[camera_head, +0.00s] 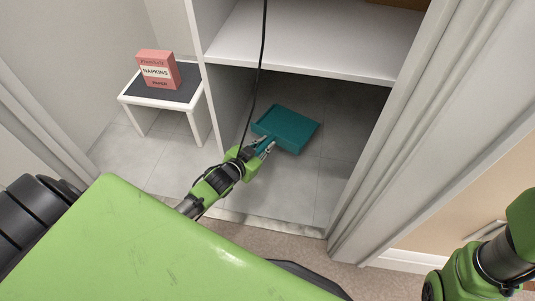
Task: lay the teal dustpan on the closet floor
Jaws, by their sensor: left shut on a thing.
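The teal dustpan (289,128) is in the head view, inside the closet under the white shelf. My left gripper (265,147) is shut on its handle end, with the pan pointing away from me to the upper right. The pan is over the grey tiled closet floor (300,178); I cannot tell whether it touches the floor. The fingers partly hide the handle. My right arm shows at the lower right edge, but its gripper is out of view.
A white shelf (310,42) hangs above the dustpan. A small table (197,120) with a red napkin box (158,70) stands to the left, beyond a white upright panel. A white door frame (400,130) bounds the closet on the right. A dark cord hangs near my left wrist.

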